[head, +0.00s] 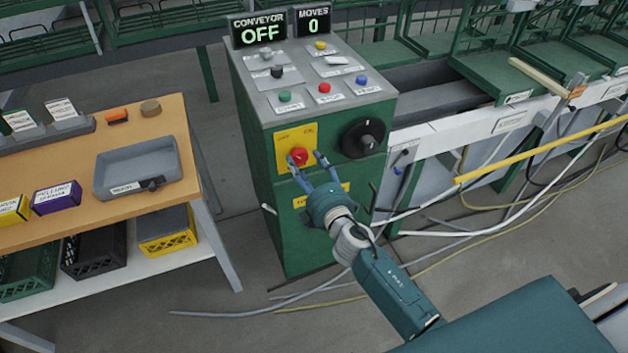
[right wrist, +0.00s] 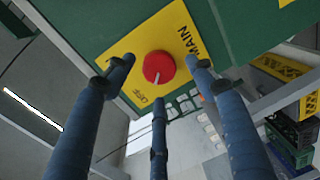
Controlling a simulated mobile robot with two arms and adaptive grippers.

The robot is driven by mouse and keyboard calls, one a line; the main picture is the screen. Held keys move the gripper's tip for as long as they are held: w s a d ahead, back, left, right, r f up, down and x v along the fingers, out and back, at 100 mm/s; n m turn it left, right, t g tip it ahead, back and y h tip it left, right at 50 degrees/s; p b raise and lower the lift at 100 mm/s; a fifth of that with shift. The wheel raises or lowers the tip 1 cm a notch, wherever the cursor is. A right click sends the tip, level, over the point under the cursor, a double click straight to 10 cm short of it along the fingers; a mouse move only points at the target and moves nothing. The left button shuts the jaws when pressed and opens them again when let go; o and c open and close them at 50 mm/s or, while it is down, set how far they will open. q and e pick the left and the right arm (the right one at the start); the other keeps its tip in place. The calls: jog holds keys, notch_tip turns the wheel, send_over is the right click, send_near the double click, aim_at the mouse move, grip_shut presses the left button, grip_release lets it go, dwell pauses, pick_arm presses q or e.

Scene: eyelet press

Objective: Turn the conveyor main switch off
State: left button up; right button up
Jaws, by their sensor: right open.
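The main switch is a red knob (head: 299,157) on a yellow plate (head: 283,139) on the front of the green control cabinet (head: 256,180). It also shows in the right wrist view (right wrist: 159,66), where a white mark on the knob slants toward the word OFF. My right gripper (head: 304,159) is open, with its fingers spread around the knob. In the right wrist view its fingers (right wrist: 157,76) show gaps to the knob; contact is not visible. The conveyor display (head: 260,31) reads OFF. My left gripper is not in view.
A large black dial (head: 363,138) sits right of the switch. Several buttons cover the cabinet top, with a MOVES display (head: 313,20) reading 0 behind. A wooden table (head: 75,170) with a grey tray (head: 170,185) stands left. Cables and a yellow bar (head: 540,150) lie right.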

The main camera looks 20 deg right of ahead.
jog(key=s, duration=0.9)
jog(key=shift+s+d+r, duration=0.15)
jog(key=shift+d+r, duration=0.05)
jog(key=shift+r, duration=0.2)
